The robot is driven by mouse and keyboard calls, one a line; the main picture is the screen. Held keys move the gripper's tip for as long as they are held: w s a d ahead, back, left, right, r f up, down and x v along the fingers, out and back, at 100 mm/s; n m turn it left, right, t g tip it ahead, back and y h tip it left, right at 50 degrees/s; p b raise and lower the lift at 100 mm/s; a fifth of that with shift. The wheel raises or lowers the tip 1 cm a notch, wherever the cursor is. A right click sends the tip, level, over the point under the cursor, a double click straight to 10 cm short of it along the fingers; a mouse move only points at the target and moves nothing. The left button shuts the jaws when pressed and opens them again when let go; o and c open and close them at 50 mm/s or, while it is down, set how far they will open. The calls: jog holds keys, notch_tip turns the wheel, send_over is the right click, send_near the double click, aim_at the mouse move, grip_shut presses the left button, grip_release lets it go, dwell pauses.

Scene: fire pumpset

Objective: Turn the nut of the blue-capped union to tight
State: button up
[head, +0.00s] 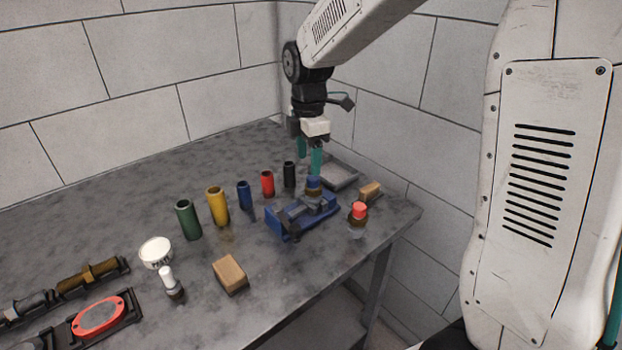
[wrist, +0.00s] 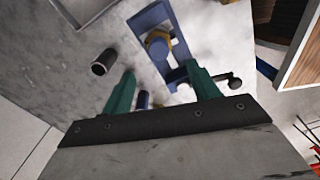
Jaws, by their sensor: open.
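The blue-capped union (head: 313,187) stands upright at the back of the blue vise (head: 275,228), its brass nut just below the cap. In the wrist view, a brass ring with a bluish top (wrist: 158,44) sits within the blue vise frame (wrist: 150,17) and appears to be this union. My gripper (head: 309,160) is open and empty, its teal fingers pointing down above and slightly behind the union. In the wrist view my gripper (wrist: 161,72) has its fingers spread, with the brass ring beyond the tips. The nut's tightness cannot be told.
A red-capped union (head: 358,213) and wooden block (head: 370,191) stand right of the vise, near the table edge. A grey tray (head: 341,174) lies behind it. Black (head: 289,174) and red (head: 267,183) cylinders stand left. A white-capped piece (head: 169,281) stands farther left.

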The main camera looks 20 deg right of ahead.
aim_at(314, 178)
jog(key=shift+d+n, duration=0.1)
jog(key=shift+n, duration=0.3)
jog(key=shift+d+f, duration=0.25)
jog(key=shift+d, duration=0.05)
jog(key=f, duration=0.6)
jog(key=shift+s+d, duration=0.15)
jog(key=shift+d, duration=0.15)
jog(key=shift+f, duration=0.7)
jog(key=shift+a, duration=0.1)
jog(key=c, duration=1)
jog(key=shift+a, duration=0.3)
jog(key=shift+d, duration=0.15)
